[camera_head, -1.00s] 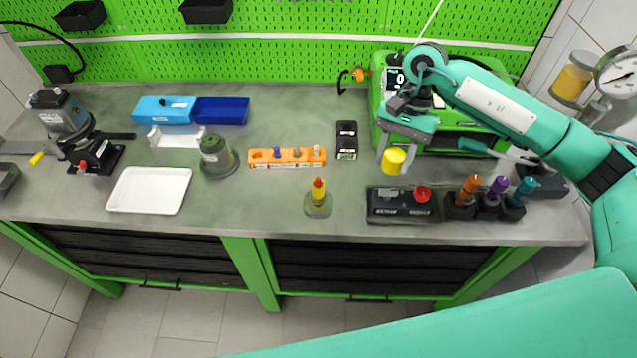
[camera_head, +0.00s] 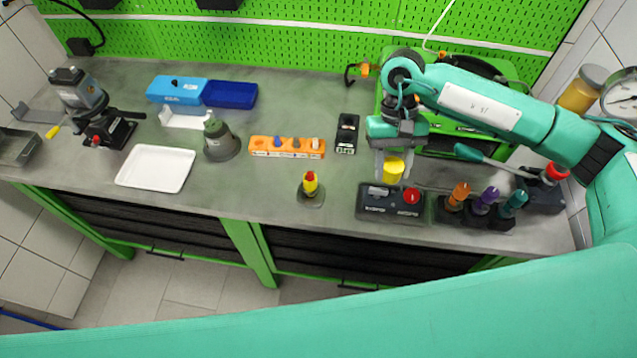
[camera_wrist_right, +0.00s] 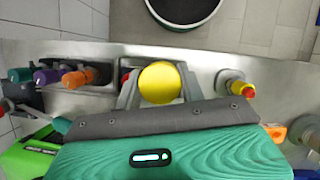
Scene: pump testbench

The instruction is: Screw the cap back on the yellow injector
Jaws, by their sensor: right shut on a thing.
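The yellow injector (camera_head: 310,184) stands upright in a grey holder on the bench, with a red tip on top. It also shows in the right wrist view (camera_wrist_right: 241,90), to the right of my gripper. My right gripper (camera_head: 392,168) is shut on a yellow cap (camera_head: 393,170) and holds it above the back of the black test box, to the right of the injector. In the right wrist view the round yellow cap (camera_wrist_right: 160,82) sits between the two fingers. My left gripper is not in view.
A black box with a red button (camera_head: 389,203) lies below the cap. Orange, purple and teal injectors (camera_head: 484,203) stand to its right. An orange rack (camera_head: 287,147), white tray (camera_head: 155,168) and blue bins (camera_head: 229,95) are further left. The bench around the yellow injector is clear.

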